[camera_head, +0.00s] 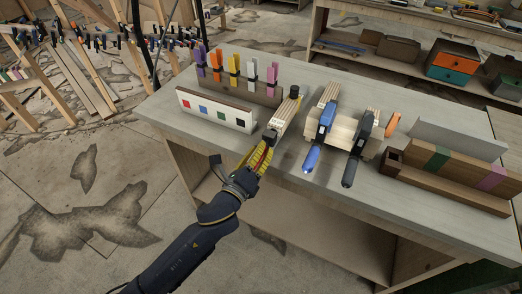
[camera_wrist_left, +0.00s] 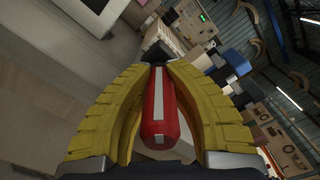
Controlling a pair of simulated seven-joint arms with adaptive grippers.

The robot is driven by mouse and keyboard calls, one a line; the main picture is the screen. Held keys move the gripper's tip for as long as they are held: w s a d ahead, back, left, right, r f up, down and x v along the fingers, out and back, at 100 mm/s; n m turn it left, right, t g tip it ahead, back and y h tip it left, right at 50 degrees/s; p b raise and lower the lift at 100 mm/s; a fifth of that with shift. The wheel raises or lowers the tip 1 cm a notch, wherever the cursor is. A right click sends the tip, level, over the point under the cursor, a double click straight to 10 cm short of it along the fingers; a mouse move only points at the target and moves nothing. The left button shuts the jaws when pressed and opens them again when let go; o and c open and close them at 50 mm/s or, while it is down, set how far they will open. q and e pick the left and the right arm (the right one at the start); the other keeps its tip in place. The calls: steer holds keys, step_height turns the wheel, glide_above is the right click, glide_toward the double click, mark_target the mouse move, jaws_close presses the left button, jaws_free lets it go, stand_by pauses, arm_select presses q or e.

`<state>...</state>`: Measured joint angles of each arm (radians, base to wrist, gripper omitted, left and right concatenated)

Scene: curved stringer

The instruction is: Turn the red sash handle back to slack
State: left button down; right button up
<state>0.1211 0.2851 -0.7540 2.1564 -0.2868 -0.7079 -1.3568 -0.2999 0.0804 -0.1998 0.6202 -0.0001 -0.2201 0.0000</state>
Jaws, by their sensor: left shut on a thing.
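The red sash handle (camera_wrist_left: 158,115) is a red cylinder with white stripes, seen between the yellow fingers in the left wrist view. My left gripper (camera_wrist_left: 157,85) is shut on it, one finger on each side. In the head view my left gripper (camera_head: 262,152) reaches in from the front edge of the bench, and only a little red shows between its fingers. The clamp with pale wood strips (camera_head: 286,116) runs away from the gripper, with a dark jaw (camera_head: 270,134) at its near end. My right gripper is not in view.
Right of the gripper, a blue-handled clamp (camera_head: 312,157) and a black-handled clamp (camera_head: 350,168) sit on wood blocks. A white board with coloured squares (camera_head: 217,110) and a rack of coloured clamps (camera_head: 240,88) stand left. A brown wooden box (camera_head: 440,185) lies right.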

arm_select(q)
steer(key=n, duration=0.3)
steer(key=shift+f+n, duration=0.1)
steer(key=shift+n, duration=0.2)
steer(key=n, duration=0.3)
steer(key=shift+n, duration=0.3)
steer(key=n, duration=0.3)
steer(key=shift+n, duration=0.4)
steer(key=n, duration=0.3)
steer(key=shift+n, duration=0.3)
steer(key=n, duration=0.5)
steer(key=shift+r+n, duration=0.25)
steer(key=shift+n, duration=1.35)
